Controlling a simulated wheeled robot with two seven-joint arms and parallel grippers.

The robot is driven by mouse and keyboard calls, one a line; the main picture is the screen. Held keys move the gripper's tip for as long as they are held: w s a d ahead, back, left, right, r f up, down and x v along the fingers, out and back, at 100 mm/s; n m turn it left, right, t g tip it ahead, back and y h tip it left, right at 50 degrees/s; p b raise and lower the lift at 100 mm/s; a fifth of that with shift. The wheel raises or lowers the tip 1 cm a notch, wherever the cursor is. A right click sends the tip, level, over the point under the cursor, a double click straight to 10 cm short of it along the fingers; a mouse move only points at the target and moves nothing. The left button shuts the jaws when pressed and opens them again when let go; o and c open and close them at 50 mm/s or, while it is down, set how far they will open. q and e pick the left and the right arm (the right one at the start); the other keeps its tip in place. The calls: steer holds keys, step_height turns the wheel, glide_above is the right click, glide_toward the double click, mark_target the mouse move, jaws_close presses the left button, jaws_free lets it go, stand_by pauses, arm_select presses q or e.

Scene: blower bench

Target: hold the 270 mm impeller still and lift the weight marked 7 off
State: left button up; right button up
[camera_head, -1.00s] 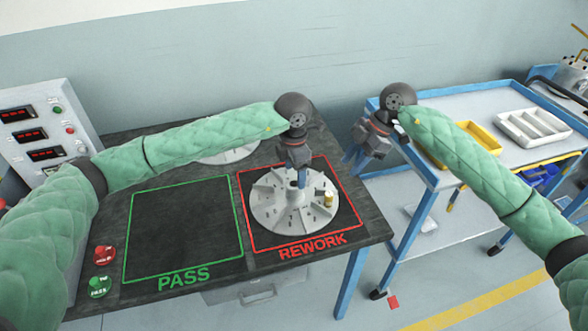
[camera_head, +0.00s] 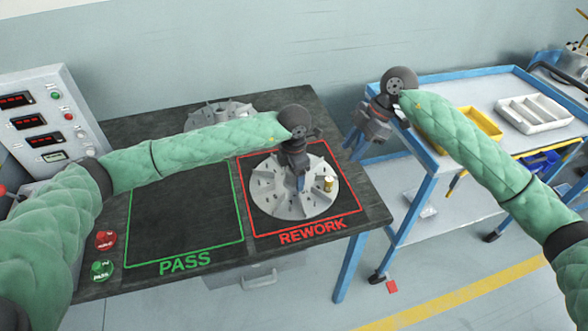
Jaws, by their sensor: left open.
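A grey-white bladed impeller (camera_head: 270,199) lies flat inside the red REWORK square on the dark bench. A small brass-coloured weight (camera_head: 328,184) stands on its right side; its marking is too small to read. My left gripper (camera_head: 300,186) points down over the hub of this impeller, open, and its fingertips are partly hidden by its own body. I cannot tell whether they touch the hub. My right gripper (camera_head: 355,143) hangs in the gap between bench and cart, away from the impeller; its jaw opening is unclear.
A second impeller (camera_head: 216,110) lies at the bench's back, partly behind my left arm. The green PASS square (camera_head: 185,215) is empty. A blue cart (camera_head: 435,160) at the right carries a yellow tray (camera_head: 478,121) and a white divided tray (camera_head: 534,114). A control panel (camera_head: 40,118) stands at left.

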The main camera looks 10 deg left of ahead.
arm_select(q)
steer(key=c, duration=1.5)
steer(key=shift+o, duration=0.2)
steer(key=shift+b, duration=0.45)
